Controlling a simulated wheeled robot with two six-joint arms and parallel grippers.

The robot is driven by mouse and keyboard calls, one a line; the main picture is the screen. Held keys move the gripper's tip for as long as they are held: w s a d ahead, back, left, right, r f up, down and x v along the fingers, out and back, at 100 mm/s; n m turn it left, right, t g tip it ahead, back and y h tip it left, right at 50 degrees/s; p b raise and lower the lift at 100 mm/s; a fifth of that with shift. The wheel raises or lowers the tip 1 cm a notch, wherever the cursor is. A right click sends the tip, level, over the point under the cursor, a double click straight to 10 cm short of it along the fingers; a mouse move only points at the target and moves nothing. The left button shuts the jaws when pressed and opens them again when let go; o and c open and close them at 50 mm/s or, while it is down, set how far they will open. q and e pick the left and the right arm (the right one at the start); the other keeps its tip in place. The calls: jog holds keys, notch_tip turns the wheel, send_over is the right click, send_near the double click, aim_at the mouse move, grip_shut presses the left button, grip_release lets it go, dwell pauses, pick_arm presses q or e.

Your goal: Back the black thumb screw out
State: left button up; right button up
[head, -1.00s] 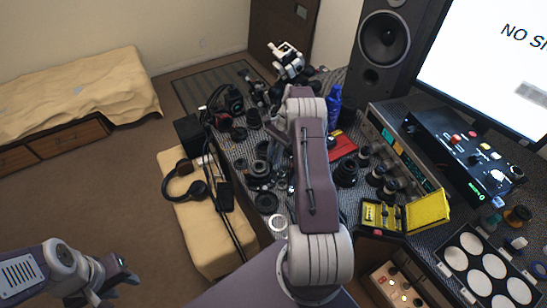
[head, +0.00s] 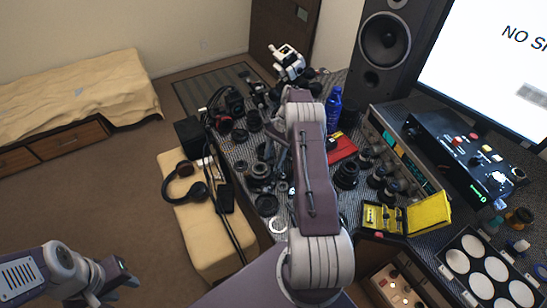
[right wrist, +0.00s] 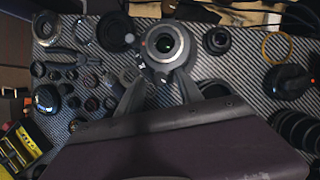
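The black thumb screw cannot be made out for certain in either view. In the right wrist view, a silver-and-black lens (right wrist: 164,44) stands just beyond my right gripper (right wrist: 160,78). Its two dark fingers are spread apart, with tips near the lens's near edge; whether they touch it I cannot tell. Nothing shows clearly between the fingers. In the head view my right forearm covers that gripper. My left gripper (head: 128,282) is over the floor at lower left, away from the table, with its fingers apart and empty.
Many dark lens parts crowd the patterned table around my right arm. A blue bottle (head: 333,110), a red box (head: 342,148) and a yellow case (head: 428,212) stand to its right. Headphones (head: 183,183) lie on a beige bench (head: 205,245).

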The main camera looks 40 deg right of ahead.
jog(key=v, duration=0.9)
dwell(0.5)
